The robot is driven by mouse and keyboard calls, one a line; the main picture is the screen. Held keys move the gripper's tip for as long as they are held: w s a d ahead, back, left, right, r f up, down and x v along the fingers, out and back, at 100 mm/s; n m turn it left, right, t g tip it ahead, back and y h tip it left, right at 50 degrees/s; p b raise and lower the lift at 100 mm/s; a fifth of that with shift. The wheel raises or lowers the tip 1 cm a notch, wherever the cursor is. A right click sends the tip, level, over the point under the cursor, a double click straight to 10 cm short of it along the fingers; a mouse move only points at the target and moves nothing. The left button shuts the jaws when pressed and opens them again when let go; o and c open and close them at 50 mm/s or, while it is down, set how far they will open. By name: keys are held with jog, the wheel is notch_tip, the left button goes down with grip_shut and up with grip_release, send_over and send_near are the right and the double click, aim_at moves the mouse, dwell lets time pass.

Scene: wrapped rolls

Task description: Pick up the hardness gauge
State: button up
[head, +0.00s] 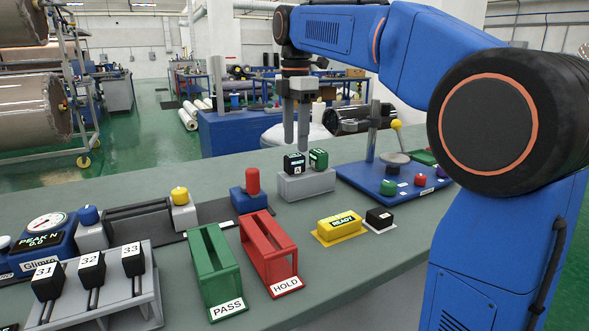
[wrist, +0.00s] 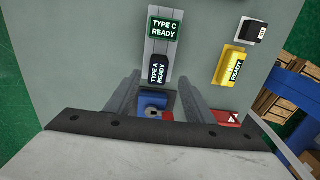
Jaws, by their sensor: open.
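Two small gauges stand upright in a grey block holder (head: 306,185) on the bench. The black one, the Type A gauge (head: 294,164), reads "TYPE A READY" in the wrist view (wrist: 158,70). The dark green one, the Type C gauge (head: 318,158), reads "TYPE C READY" in the wrist view (wrist: 164,28). My gripper (head: 296,149) points down, open and empty, with its fingertips just above or beside the Type A gauge. In the wrist view, this gauge lies between the fingertips (wrist: 159,80). I cannot tell whether the fingers touch it.
A blue test stand (head: 390,184) is right of the holder. A yellow READY block (head: 339,228) and a black cube (head: 379,217) sit in front. Left are a red HOLD tray (head: 268,248), green PASS tray (head: 211,265) and a red-topped blue block (head: 251,198).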

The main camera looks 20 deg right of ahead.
aim_at(295, 156)
jog(key=shift+w+a+f, duration=0.1)
jog(key=shift+f, duration=1.7)
jog(key=shift+w+f, duration=0.1)
jog(key=shift+f, duration=1.65)
grip_shut()
